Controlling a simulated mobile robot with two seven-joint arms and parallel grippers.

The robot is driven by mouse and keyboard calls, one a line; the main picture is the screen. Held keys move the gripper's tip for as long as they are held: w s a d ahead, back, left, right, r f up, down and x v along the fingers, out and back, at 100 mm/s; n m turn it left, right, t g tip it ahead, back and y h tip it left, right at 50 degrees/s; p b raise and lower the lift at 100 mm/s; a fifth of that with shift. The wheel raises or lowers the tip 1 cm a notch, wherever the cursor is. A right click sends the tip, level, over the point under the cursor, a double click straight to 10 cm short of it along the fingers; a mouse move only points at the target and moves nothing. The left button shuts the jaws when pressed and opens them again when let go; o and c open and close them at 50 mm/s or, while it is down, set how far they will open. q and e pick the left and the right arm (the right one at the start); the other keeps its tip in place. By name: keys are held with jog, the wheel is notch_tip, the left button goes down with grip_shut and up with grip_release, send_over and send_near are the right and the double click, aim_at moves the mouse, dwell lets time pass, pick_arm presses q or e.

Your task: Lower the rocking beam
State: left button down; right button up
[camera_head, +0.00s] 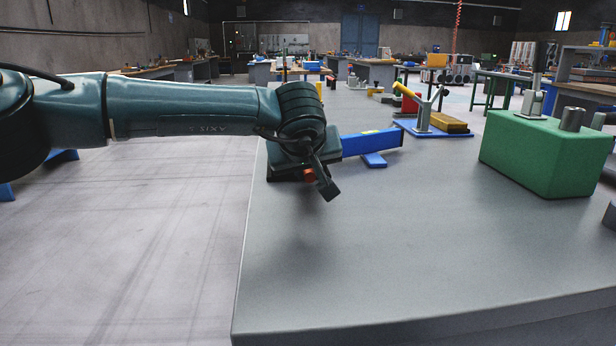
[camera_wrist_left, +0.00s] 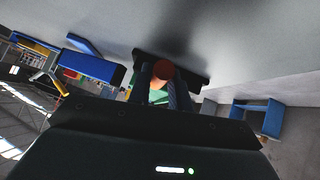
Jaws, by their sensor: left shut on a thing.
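My left gripper (camera_head: 318,178) is at the left edge of the grey table, its fingers pointing down and away from the arm. In the left wrist view my left gripper (camera_wrist_left: 163,82) is shut on a red knob (camera_wrist_left: 163,70). The red knob also shows small in the head view (camera_head: 309,175). A blue beam (camera_head: 365,143) with a yellow label extends right from behind the gripper; it also shows in the left wrist view (camera_wrist_left: 95,66). A dark base plate (camera_head: 284,174) lies under the gripper. The joint between knob and beam is hidden. My right gripper is not in view.
A green box (camera_head: 545,153) with a metal cylinder on top stands on the right of the table (camera_head: 400,240). The table's front middle is clear.

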pick_arm(q)
jog(key=shift+a+f, duration=0.1)
jog(key=shift+f, duration=0.1)
jog(key=c, duration=1.6)
grip_release()
jog(key=shift+f, duration=0.1)
jog(key=o, duration=0.3)
